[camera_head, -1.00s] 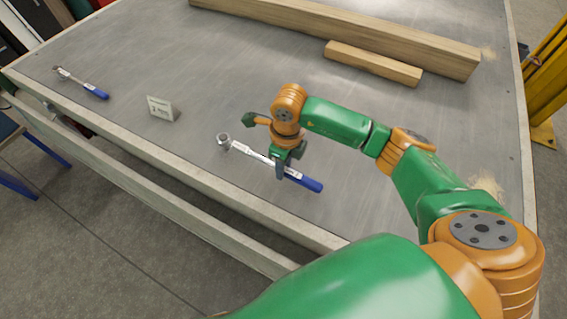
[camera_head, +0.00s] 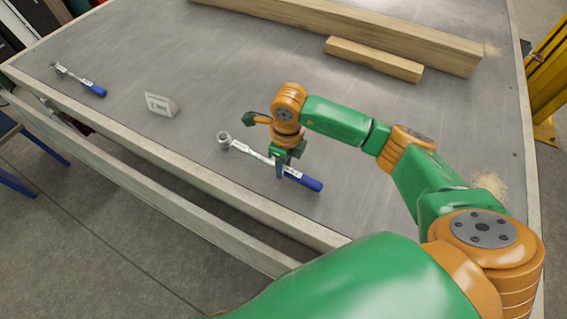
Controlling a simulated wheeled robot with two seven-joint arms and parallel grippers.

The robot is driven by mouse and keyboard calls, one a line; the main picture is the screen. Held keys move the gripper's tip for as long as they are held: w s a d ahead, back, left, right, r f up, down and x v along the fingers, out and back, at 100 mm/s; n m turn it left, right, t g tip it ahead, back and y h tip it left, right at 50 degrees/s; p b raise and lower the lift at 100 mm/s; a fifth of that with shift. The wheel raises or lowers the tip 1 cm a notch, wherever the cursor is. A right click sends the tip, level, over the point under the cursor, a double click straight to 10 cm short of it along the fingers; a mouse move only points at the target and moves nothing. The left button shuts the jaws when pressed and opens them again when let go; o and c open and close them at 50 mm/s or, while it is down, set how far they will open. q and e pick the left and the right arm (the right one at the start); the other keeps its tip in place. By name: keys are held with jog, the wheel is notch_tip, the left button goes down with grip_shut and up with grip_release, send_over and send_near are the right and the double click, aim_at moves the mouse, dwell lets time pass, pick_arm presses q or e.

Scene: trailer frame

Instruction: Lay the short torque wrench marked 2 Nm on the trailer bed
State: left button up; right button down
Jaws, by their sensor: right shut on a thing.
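A torque wrench with a metal ratchet head and blue grip (camera_head: 305,181) is held by my right gripper (camera_head: 281,166), which is shut around its shaft near the blue end. The fingers hide part of the shaft. The wrench is over the near part of the grey trailer bed (camera_head: 210,75); I cannot tell whether it touches the bed. A second blue-handled wrench (camera_head: 79,79) lies at the far left of the bed and looks shorter. Markings on both wrenches are too small to read. My left gripper is out of view.
A small pale card (camera_head: 162,104) stands between the two wrenches; its print is unreadable. A long wooden beam (camera_head: 370,34) and a shorter block (camera_head: 374,60) lie at the back. A yellow post (camera_head: 545,85) stands beyond the right edge. The bed's middle is clear.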

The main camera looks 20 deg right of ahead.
jog(key=shift+f+b, duration=0.45)
jog(key=shift+f, duration=0.05)
grip_release()
dwell(0.5)
